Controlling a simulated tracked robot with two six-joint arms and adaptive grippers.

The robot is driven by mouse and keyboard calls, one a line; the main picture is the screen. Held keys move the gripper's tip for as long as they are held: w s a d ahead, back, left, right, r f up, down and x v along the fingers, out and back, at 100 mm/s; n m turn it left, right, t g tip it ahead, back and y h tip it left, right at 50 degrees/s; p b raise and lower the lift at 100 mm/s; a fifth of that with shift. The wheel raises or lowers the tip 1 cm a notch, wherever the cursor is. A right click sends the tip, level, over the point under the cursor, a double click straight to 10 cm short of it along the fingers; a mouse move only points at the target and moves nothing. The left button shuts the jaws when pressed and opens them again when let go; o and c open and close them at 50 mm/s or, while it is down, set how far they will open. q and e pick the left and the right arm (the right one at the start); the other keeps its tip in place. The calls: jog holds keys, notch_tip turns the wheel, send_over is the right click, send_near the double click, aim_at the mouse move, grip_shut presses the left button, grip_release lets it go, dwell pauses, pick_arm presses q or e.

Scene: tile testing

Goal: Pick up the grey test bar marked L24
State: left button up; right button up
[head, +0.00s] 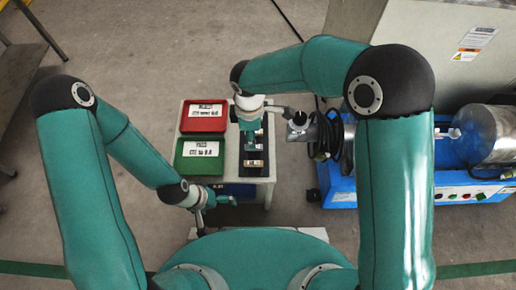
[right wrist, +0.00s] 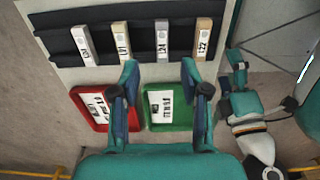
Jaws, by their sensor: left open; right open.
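The grey test bar marked L24 (right wrist: 162,38) lies in a black rack (right wrist: 140,44) in the right wrist view, third from the left in a row of bars. My right gripper (right wrist: 160,74) is open and empty, its two fingertips apart just below the bar's near end in the picture. In the head view the right gripper (head: 250,135) hangs over the rack and hides part of it; the label cannot be read there. My left gripper (head: 226,200) is open and empty near the front edge of the table, and it also shows in the right wrist view (right wrist: 237,62).
Beside L24 lie a beige bar marked L21 (right wrist: 121,42) and a tan bar marked L22 (right wrist: 203,38); a pale bar (right wrist: 84,44) is at the left end. A red tray (head: 184,124) and a green tray (head: 180,168) stand left of the rack. Blue machinery (head: 340,190) stands right.

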jog(key=f+b, duration=0.1)
jog(key=f, duration=0.1)
jog(key=f+b, duration=0.1)
jog(key=f, duration=0.2)
jog(key=shift+s+d+f+b, duration=0.15)
jog(key=shift+d+f+b, duration=0.15)
jog(key=shift+b, duration=0.1)
grip_shut()
